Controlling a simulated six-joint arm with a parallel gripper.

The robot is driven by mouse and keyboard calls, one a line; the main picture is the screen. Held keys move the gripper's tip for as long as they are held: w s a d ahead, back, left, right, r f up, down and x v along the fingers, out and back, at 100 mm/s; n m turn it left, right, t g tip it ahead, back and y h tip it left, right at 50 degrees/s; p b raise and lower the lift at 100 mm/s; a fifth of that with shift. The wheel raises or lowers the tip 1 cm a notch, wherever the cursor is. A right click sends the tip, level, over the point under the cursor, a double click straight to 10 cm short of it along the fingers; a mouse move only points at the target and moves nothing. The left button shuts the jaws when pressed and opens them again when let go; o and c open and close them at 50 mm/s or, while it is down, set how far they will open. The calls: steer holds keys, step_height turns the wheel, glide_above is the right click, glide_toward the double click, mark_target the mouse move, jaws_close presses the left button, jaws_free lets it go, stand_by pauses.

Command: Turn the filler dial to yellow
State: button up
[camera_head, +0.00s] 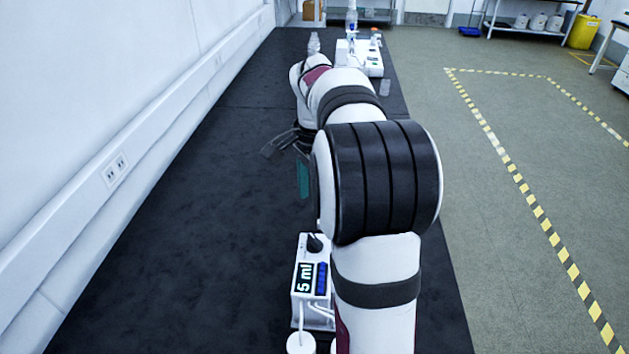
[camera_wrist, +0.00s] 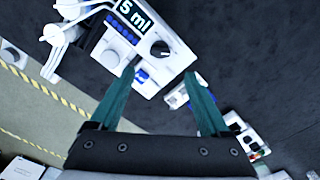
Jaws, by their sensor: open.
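The filler is a white box (camera_head: 301,309) near the front of the black bench, with a lit screen reading "5 ml" and a row of blue marks. Its black dial (camera_head: 314,243) sits at the box's far end. The wrist view shows the filler (camera_wrist: 118,57) at upper middle and the dial (camera_wrist: 160,49) with a small pale pointer line. No yellow mark on the dial is readable. My gripper (camera_wrist: 160,73) is open and empty, its two teal fingers apart. In the wrist view the fingertips appear just below the dial, not touching it. My arm hides part of the bench.
A white device (camera_wrist: 240,133) with coloured buttons lies at lower right in the wrist view. In the head view, a white machine (camera_head: 369,62), a clear bottle (camera_head: 314,43) and a small glass (camera_head: 384,88) stand at the far end. A wall bounds the bench's left; its left surface is clear.

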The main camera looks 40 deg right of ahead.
step_height(320, 180, up, 5)
steer(key=shift+f, duration=0.1)
stand_by(0.3)
steer(key=s+a+f+n+y, duration=0.1)
steer(key=s+a+n, duration=0.35)
steer(key=a, duration=0.45)
steer(key=s+a+f+n, duration=0.1)
steer(key=s+a+n, duration=0.3)
steer(key=a, duration=0.5)
steer(key=s+a+f+n, duration=0.2)
steer(key=s+a+f, duration=0.1)
steer(key=s, duration=0.3)
steer(key=s+a+f+n, duration=0.3)
steer(key=s+a, duration=0.1)
steer(key=s, duration=0.3)
steer(key=shift+s+a+f+y, duration=0.25)
steer(key=shift+a+f+y, duration=0.05)
steer(key=shift+a+y, duration=0.1)
steer(key=shift+d, duration=0.1)
steer(key=shift+c, duration=0.2)
